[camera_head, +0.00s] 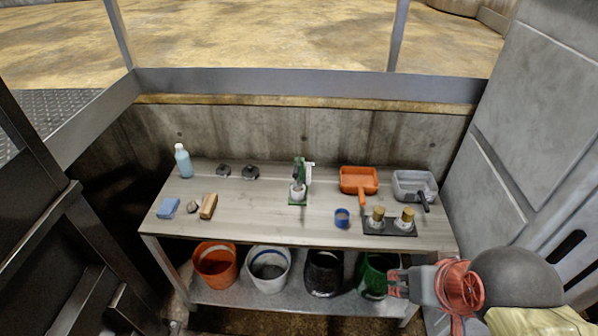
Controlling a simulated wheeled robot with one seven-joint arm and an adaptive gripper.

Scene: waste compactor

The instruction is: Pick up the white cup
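A small white cup (298,191) stands on the green stand (299,172) at the middle of the workbench. The upper part of the stand rises just behind and above the cup and partly covers it. My gripper (393,283) is at the lower right, in front of the bench and lower in the picture, well apart from the cup. Its fingers point left, look open and hold nothing.
On the workbench (250,215) are a blue cup (342,218), an orange pan (358,180), a grey pan (414,185), a dark tray (390,228) with two brass-topped pieces, a spray bottle (183,161) and a wooden block (208,206). Several buckets stand on the shelf below.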

